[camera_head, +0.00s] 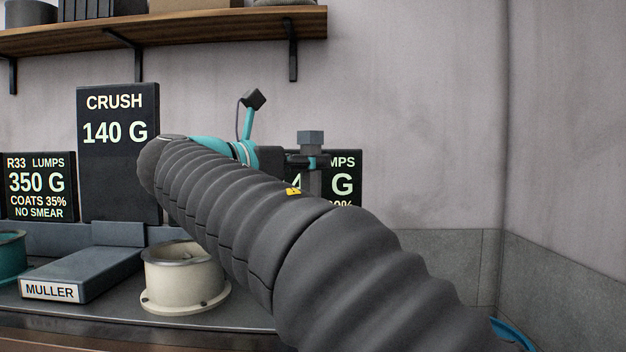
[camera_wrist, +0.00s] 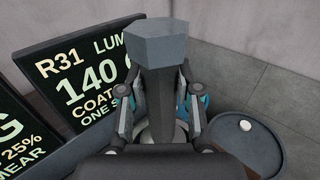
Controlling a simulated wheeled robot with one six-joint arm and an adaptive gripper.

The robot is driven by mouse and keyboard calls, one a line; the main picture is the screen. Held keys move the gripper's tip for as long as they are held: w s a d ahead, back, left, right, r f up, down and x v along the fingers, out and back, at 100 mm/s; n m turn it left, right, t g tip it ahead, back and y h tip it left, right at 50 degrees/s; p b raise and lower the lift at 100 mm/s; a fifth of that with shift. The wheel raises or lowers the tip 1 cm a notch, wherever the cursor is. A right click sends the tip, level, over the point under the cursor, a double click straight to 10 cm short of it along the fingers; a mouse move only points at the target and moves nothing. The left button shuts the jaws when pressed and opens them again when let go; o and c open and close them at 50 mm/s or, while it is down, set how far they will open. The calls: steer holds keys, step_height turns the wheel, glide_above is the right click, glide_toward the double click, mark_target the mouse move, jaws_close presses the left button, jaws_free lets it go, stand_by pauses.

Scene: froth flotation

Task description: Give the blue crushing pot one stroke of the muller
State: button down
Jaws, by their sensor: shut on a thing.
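The muller is a grey tool with a hexagonal head (camera_head: 310,137) and a thick shaft, held upright. It also fills the middle of the wrist view (camera_wrist: 160,48). My gripper (camera_head: 310,161) is shut around its shaft, with a finger on each side in the wrist view (camera_wrist: 160,100). The muller's lower end is hidden by my arm in the head view and by my gripper in the wrist view. A bit of blue (camera_wrist: 206,103) shows behind the right finger, perhaps the blue crushing pot. I cannot tell whether the muller touches it.
A cream pot (camera_head: 185,277) stands beside the grey block labelled MULLER (camera_head: 85,273). A teal pot (camera_head: 10,248) is at the left edge. Signs stand behind, including R31 (camera_wrist: 85,75). A dark round dish (camera_wrist: 250,140) lies right of my gripper. A shelf (camera_head: 200,32) hangs above.

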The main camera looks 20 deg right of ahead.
steer(key=shift+r, duration=2.65)
